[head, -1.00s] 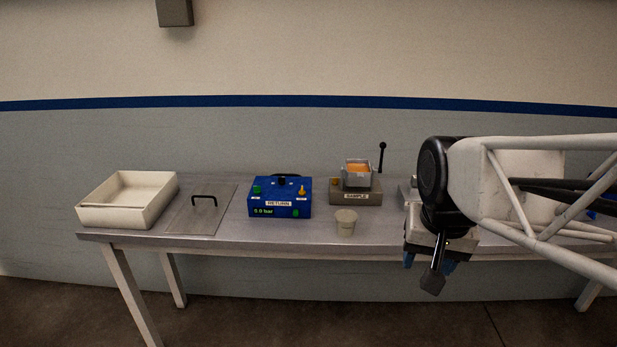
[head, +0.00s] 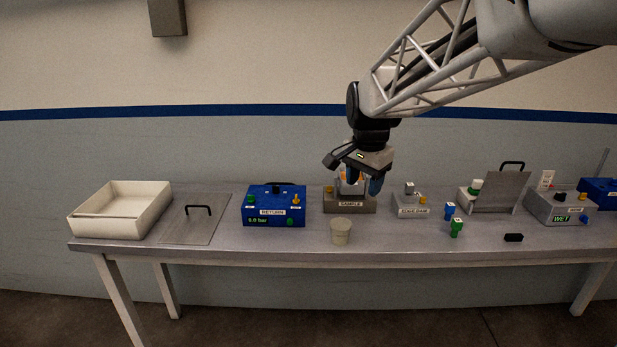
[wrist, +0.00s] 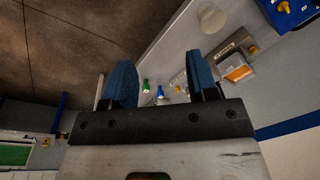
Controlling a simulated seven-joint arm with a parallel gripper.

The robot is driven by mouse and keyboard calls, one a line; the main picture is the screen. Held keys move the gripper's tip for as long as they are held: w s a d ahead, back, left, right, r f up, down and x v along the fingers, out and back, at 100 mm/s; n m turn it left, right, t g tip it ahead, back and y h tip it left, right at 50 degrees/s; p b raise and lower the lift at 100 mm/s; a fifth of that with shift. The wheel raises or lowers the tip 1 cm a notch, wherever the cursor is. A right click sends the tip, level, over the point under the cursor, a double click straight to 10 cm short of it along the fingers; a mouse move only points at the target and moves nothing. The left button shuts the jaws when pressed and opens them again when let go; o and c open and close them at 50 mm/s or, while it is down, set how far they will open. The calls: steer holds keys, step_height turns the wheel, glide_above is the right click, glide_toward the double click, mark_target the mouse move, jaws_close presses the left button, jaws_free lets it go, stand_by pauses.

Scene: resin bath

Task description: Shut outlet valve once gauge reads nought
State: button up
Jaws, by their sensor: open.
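The blue RETURN box (head: 248,200) stands left of centre on the bench in the head view. Its green readout (head: 258,220) is small; it looks like 0.0 bar, but the first digit is unclear. My gripper (head: 362,183) is open and empty, above the SAMPLE box (head: 332,207). Part of the RETURN box shows at the wrist view's top right (wrist: 296,13).
A beige cup (head: 341,231) stands in front of the SAMPLE box. A white tray (head: 90,228) and a handled plate (head: 190,234) lie left. To the right are a grey box (head: 400,204), green (head: 456,228) and blue (head: 449,210) pieces, and a WET box (head: 540,208).

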steer(key=w+a+f+m, duration=0.2)
steer(key=w+a+f, duration=0.15)
steer(key=w, duration=0.55)
steer(key=w+a+f+m, duration=0.25)
steer(key=w+a, duration=0.25)
steer(key=w, duration=0.4)
steer(key=m+g, duration=0.1)
steer(key=m, duration=0.4)
glide_above(296, 196)
step_height(296, 196, down, 9)
steer(key=shift+w+f, duration=0.1)
steer(key=shift+f, duration=0.1)
steer(key=shift+f, duration=0.15)
steer(key=shift+f, duration=3.8)
steer(key=c, duration=0.9)
